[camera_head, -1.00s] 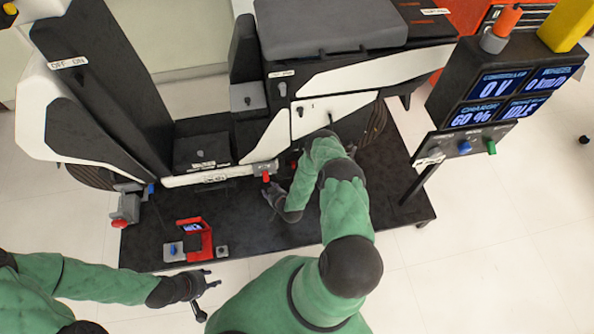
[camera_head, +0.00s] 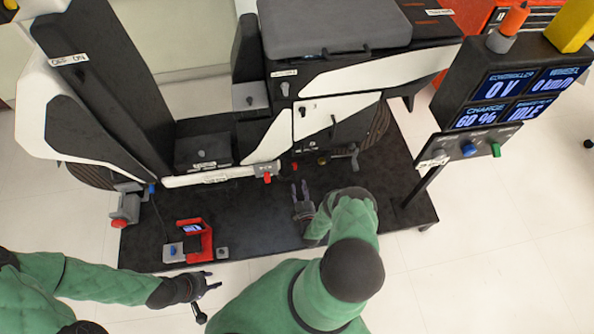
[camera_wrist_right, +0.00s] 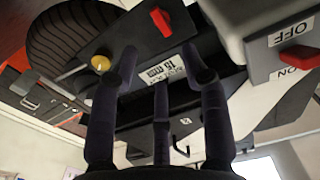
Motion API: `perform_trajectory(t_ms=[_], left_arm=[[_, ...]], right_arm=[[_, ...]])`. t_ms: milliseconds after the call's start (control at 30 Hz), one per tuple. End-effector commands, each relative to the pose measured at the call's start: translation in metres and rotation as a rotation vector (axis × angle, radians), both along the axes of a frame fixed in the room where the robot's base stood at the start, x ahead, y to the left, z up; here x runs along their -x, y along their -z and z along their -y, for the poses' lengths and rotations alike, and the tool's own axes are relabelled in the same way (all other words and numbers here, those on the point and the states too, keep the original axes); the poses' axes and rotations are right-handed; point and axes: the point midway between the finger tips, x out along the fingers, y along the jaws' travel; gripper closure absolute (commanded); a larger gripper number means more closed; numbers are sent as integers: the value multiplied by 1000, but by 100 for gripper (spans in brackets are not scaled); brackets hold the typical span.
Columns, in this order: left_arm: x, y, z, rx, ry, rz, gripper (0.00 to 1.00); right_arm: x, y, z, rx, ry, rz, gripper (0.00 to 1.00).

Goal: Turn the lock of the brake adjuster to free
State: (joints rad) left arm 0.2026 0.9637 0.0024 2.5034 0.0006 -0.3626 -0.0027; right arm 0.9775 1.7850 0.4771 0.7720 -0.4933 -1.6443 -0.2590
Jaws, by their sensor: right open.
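The brake adjuster (camera_wrist_right: 130,45) is a dark block low on the chassis, in front of a wheel. In the right wrist view it has a red lever (camera_wrist_right: 160,22), a yellow knob (camera_wrist_right: 101,63) and a white label with an upside-down reading, seemingly 16 mm (camera_wrist_right: 163,73). In the head view its red lever (camera_head: 294,165) and yellow knob (camera_head: 322,160) are small. My right gripper (camera_head: 300,188) is open and empty, its fingers pointing at the adjuster but apart from it. It also shows in the wrist view (camera_wrist_right: 160,80).
A grey OFF/ON switch with a red handle (camera_wrist_right: 297,60) stands close beside the adjuster. A T-shaped handle (camera_head: 345,152) lies to its right. A red holder (camera_head: 205,240) is on the platform's front left. A display panel (camera_head: 500,95) stands at right. The platform front is partly clear.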

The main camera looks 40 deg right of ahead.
Motion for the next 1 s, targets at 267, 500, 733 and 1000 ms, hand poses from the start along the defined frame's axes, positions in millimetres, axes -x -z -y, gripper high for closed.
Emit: perform_trajectory(t_ms=[267, 500, 733, 1000], left_arm=[[0, 16, 0, 0, 0, 0, 60], [0, 28, 0, 0, 0, 0, 60], [0, 32, 0, 0, 0, 0, 60], [0, 31, 0, 0, 0, 0, 60]], right_arm=[[-43, 1, 22, 1, -3, 3, 54], [-73, 1, 40, 0, -1, 1, 54], [-86, 0, 47, -1, -1, 0, 54], [-87, 0, 48, -1, -1, 0, 54]])
